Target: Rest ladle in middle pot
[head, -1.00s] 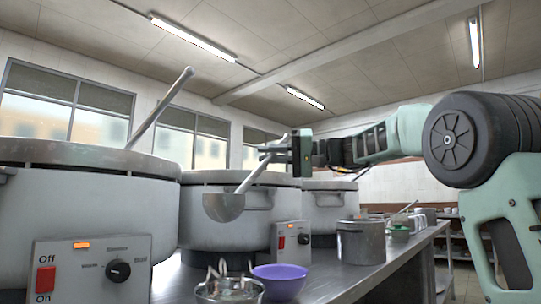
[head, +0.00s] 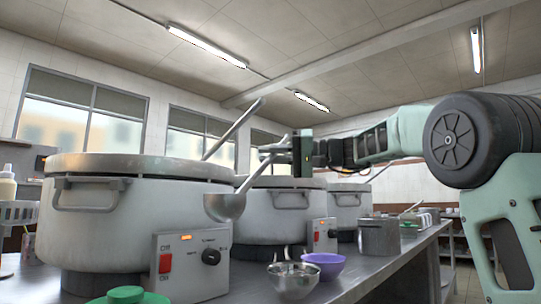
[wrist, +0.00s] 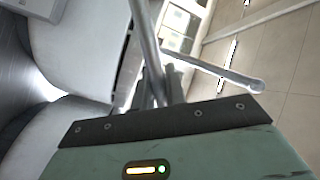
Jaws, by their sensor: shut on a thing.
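A metal ladle (head: 226,206) hangs from my gripper (head: 272,154), bowl down and tilted to the left. My gripper is shut on its upper handle; the handle also shows in the wrist view (wrist: 146,40). In the head view the bowl overlaps the gap between the near pot (head: 130,220) and the middle pot (head: 270,222). The middle pot's opening and inside are hidden by the low view. A far pot (head: 346,205) stands beyond.
Another long handle (head: 235,128) rises from in or behind the near pot. Control boxes (head: 190,262) front the pots. A purple bowl (head: 323,264), a metal bowl (head: 294,278), a small steel pot (head: 379,238) and a green lid (head: 127,295) are on the counter.

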